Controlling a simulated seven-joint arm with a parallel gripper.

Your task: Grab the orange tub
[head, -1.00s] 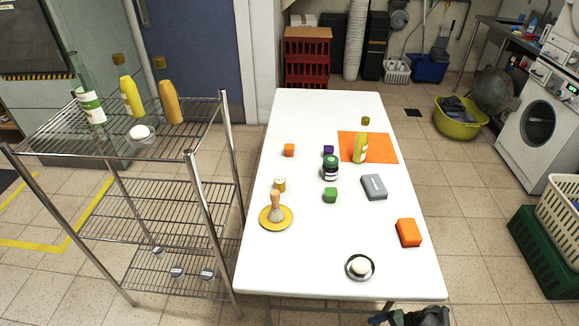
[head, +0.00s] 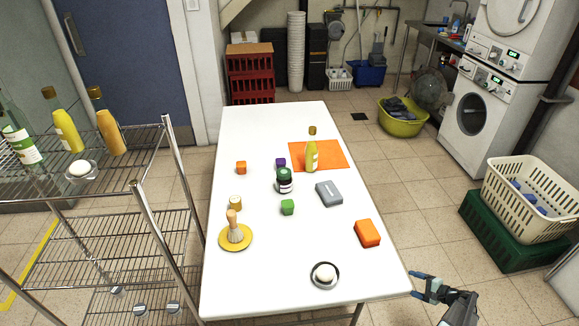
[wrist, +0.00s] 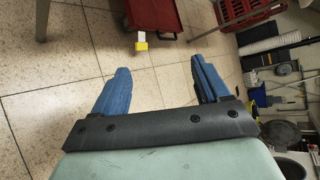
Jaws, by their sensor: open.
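An orange box-shaped tub (head: 367,233) lies on the white table (head: 255,285) near its right edge, in the head view. A smaller orange cube (head: 241,167) sits at the table's left side. My gripper (head: 424,288) is at the lower right of the head view, beyond the table's right edge and apart from the tub. In the wrist view my gripper (wrist: 162,78) has its two blue fingers spread with nothing between them. The tub does not show in the wrist view.
A dish with a white round item (head: 325,274) is near the tub, and a grey case (head: 329,193) lies behind it. A wire rack (head: 95,245) is at left.

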